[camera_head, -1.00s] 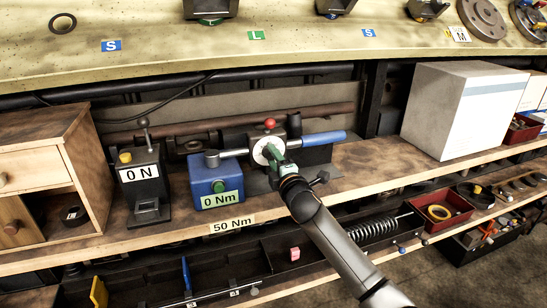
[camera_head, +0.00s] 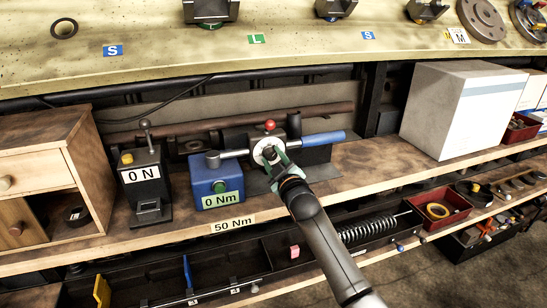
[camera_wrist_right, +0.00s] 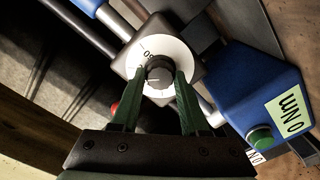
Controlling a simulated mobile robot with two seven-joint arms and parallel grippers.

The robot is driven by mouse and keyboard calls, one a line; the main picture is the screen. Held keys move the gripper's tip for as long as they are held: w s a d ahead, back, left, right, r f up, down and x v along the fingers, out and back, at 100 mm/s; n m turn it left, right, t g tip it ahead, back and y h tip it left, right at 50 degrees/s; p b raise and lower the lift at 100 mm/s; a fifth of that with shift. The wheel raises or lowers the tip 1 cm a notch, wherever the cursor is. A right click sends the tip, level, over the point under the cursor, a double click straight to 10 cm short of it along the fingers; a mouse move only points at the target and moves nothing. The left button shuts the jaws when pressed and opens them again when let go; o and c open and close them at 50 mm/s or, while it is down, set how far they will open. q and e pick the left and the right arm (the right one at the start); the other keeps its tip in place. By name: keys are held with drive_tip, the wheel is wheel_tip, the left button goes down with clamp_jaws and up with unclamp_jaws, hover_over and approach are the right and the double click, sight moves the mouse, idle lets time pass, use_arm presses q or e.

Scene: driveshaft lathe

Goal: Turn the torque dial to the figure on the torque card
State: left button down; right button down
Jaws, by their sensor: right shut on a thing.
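The torque dial (camera_head: 262,149) is a white disc with a grey knob on a grey block, with a blue handle to its right. The torque card (camera_head: 233,225) on the shelf edge reads "50 Nm". A blue box (camera_head: 208,172) beside the dial block has a display reading "0 Nm" and a green button. My left gripper is not in view.
A red ball knob (camera_head: 270,125) stands above the dial. A black device (camera_head: 146,178) reading "0 N" is at left, next to a wooden cabinet (camera_head: 60,155). A large white box (camera_head: 440,112) is at right. Bare shelf (camera_head: 365,165) lies between.

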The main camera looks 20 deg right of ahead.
drive_tip(key=shift+m, duration=0.7)
drive_tip(key=shift+c, duration=2)
unclamp_jaws()
drive_tip(key=s, duration=1.2)
drive_tip(key=shift+s+d, duration=0.2)
drive_tip(key=shift+s, duration=0.1)
